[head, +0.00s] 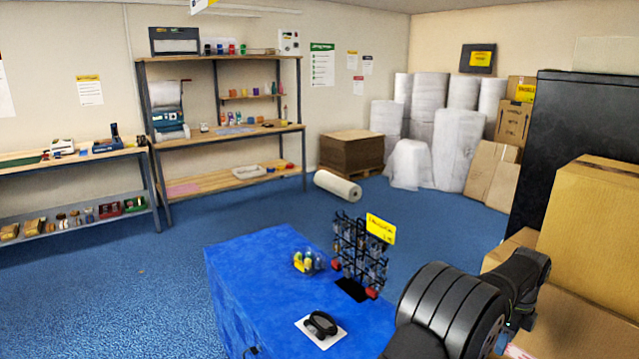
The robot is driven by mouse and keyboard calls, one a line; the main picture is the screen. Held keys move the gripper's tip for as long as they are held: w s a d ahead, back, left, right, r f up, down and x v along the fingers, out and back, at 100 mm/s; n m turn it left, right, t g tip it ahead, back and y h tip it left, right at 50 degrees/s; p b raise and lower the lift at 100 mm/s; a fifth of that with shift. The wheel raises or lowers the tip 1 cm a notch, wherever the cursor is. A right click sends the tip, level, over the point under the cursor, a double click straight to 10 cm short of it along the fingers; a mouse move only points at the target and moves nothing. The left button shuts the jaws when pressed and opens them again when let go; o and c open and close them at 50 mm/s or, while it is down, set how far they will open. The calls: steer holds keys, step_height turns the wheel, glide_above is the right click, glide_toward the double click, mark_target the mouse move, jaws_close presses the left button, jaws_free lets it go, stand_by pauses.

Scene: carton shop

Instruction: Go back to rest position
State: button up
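My dark arm comes in at the lower right, with a thick ribbed link and a joint bent beside the cardboard boxes. I cannot make out the fingers of my gripper; they are hidden behind the arm or outside the picture. The blue-covered table (240,285) stands to the left of my arm. On it are a clear bowl with yellow and other coloured pieces (308,262), a black wire display rack (360,250) with a yellow sign (380,228), and a black looped item (320,323) on a white card (306,331).
Large cardboard boxes (595,215) and a tall black cabinet (570,130) crowd the right side near my arm. Wrapped rolls (457,150) stand at the back, and one roll (338,187) lies on the floor. Shelves (225,130) line the left wall. Blue floor (130,280) is clear at left.

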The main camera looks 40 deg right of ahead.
steer(key=n, duration=0.9)
steer(key=shift+r, duration=0.15)
steer(key=shift+n, duration=0.3)
steer(key=shift+o, duration=0.2)
steer(key=o, duration=1.3)
steer(key=w+a+r+n+t+h, duration=0.2)
steer(key=a+r+n+h, duration=0.2)
steer(key=a+r+n, duration=0.55)
steer(key=shift+m, duration=0.95)
steer(key=x, duration=0.2)
steer(key=a+x, duration=0.1)
steer(key=x, duration=0.5)
steer(key=shift+w+a+f, duration=0.15)
steer(key=shift+w+f, duration=0.15)
steer(key=shift+f, duration=0.1)
